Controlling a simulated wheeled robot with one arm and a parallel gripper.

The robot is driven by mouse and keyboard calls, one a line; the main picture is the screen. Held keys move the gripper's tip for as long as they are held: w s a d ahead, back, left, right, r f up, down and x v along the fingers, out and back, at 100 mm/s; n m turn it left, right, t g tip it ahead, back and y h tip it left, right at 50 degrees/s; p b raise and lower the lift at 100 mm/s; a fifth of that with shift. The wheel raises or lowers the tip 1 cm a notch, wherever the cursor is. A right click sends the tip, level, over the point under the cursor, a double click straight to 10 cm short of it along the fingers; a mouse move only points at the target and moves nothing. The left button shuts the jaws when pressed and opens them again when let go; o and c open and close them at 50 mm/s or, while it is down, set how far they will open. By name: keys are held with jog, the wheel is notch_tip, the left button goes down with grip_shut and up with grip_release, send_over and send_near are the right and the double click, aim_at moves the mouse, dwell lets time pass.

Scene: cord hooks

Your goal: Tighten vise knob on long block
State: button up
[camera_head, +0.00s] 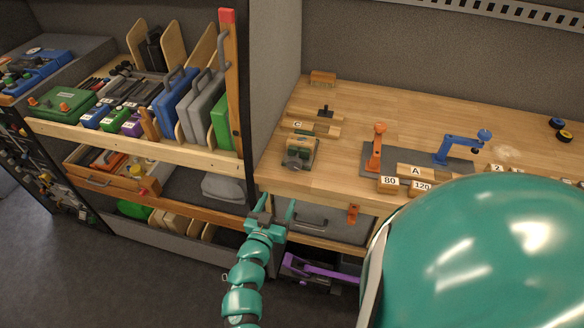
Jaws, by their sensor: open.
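A small green-and-wood device with a dark round knob (295,161) sits near the left front of the workbench; it may be the vise, but I cannot tell for sure. Behind it lies a long wooden block marked C (318,130), with a green part on it. Whether the device's jaws touch any block is too small to tell. My teal gripper (278,203) is open and empty, in front of the bench's left front edge and apart from the device.
An orange upright fixture (376,147) and a blue one (460,147) stand on a grey plate. Wooden blocks marked 80 (389,183) and A (415,171) lie at the front edge. A grey divider (276,75) separates the bench from the left shelves. My large teal body covers the lower right.

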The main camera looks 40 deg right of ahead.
aim_at(293, 167)
jog(key=p+x, duration=0.3)
jog(key=x, duration=0.9)
jog(key=shift+w+d+r, duration=0.1)
jog(key=shift+w+r, duration=0.05)
jog(key=shift+w, duration=0.05)
jog(key=shift+p+x, duration=0.3)
jog(key=shift+x, duration=0.55)
jog(key=c, duration=1)
jog(key=shift+f, duration=0.2)
jog(key=shift+m, duration=0.3)
jog(key=m+b, duration=0.4)
jog(key=m, duration=0.1)
jog(key=shift+f+m, duration=0.15)
jog(key=shift+m, duration=0.15)
jog(key=shift+m+y+b, duration=0.3)
jog(key=shift+m+b, duration=1.3)
jog(key=shift+m, duration=0.5)
